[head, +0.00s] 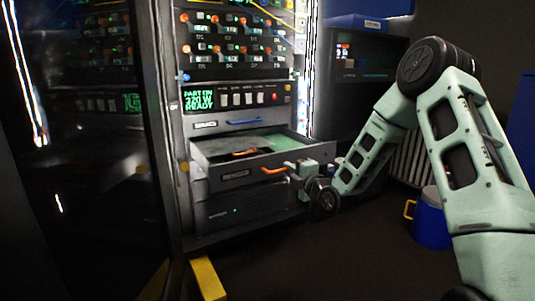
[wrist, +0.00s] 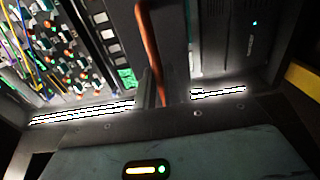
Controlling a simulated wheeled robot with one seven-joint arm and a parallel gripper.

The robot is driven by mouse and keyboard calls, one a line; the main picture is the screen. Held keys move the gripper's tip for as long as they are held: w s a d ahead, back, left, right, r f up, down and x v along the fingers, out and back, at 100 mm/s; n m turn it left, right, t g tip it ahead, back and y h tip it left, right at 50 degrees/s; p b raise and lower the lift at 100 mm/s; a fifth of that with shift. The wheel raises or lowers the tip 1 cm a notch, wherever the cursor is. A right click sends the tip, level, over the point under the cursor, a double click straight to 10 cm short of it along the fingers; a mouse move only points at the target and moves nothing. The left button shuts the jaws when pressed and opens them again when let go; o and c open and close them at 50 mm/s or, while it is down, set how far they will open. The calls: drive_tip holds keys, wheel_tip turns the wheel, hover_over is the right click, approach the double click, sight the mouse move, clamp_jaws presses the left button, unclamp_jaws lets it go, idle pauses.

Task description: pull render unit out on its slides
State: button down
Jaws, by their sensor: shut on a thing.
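The render unit (head: 236,175) is a grey drawer-like unit low in the rack. It stands out from the rack front, and its open top shows a green board inside. Its label is too small to read. An orange handle (head: 274,170) is on the right part of its front. In the wrist view the handle (wrist: 149,35) runs upright between dark fingers. My gripper (head: 284,170) is at the handle and shut on it. The fingers (wrist: 150,88) hide part of the handle. How far the slides extend at the back is hidden.
A dark unit (head: 240,207) sits below. A dark glass door (head: 85,150) stands at left. A blue bucket (head: 431,222) and a yellow bar (head: 208,278) are on the otherwise clear floor.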

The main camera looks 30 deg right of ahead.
drive_tip(key=shift+s+b, duration=0.5)
drive_tip(key=shift+s, duration=1.9)
drive_tip(key=c, duration=1.5)
unclamp_jaws()
drive_tip(key=s+b, duration=0.1)
drive_tip(key=s, duration=0.4)
drive_tip(key=shift+d, duration=0.15)
